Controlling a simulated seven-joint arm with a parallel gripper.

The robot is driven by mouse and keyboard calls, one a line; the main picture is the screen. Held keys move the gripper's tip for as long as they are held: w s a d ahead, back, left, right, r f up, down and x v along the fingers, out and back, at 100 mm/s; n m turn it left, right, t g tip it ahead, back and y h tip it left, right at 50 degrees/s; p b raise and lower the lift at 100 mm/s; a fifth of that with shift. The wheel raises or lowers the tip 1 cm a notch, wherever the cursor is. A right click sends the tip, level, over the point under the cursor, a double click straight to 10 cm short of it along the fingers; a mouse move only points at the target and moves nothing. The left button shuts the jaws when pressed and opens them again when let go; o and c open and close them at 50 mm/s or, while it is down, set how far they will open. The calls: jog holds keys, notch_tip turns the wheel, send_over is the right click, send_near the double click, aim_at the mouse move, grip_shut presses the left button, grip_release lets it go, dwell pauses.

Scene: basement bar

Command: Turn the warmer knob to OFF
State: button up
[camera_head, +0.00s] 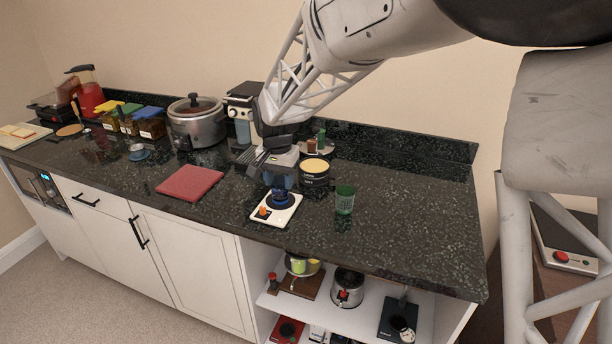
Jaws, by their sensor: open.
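A small white warmer (289,215) with a dark round plate lies on the dark counter.
A red board (190,183) lies to the left. A slow cooker (196,122) and a coffee machine (243,104) stand at the back. The counter's right end is clear.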

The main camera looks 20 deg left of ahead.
send_over(263, 207)
notch_tip(263, 207, down, 3)
jog(key=shift+s+a+r, duration=0.1)
jog(key=shift+r, duration=0.1)
jog(key=shift+f, duration=0.2)
jog(key=shift+f, duration=3.7)
jog(key=shift+c, duration=0.4)
grip_shut()
